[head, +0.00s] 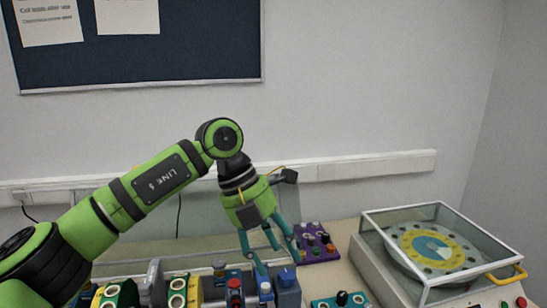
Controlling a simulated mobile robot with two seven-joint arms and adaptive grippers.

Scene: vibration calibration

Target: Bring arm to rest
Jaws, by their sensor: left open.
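My left arm (155,183), green with black joints, comes in from the left, rises to a bent wrist and points down. My left gripper (279,263) has teal fingers spread open, with nothing seen between them. Its fingertips hang over the crowded bench, close above or behind a blue block (288,291); I cannot tell whether they touch it. A purple control box (318,246) with several knobs stands just right of the fingers. My right gripper is not in view.
A clear-lidded case (376,270) with a yellow and blue disc (435,247) stands at the right. A teal knob panel (340,302) lies at the front. Green and yellow fixtures (178,293) crowd the front left. Wall trunking (380,167) runs behind, below a dark noticeboard (190,45).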

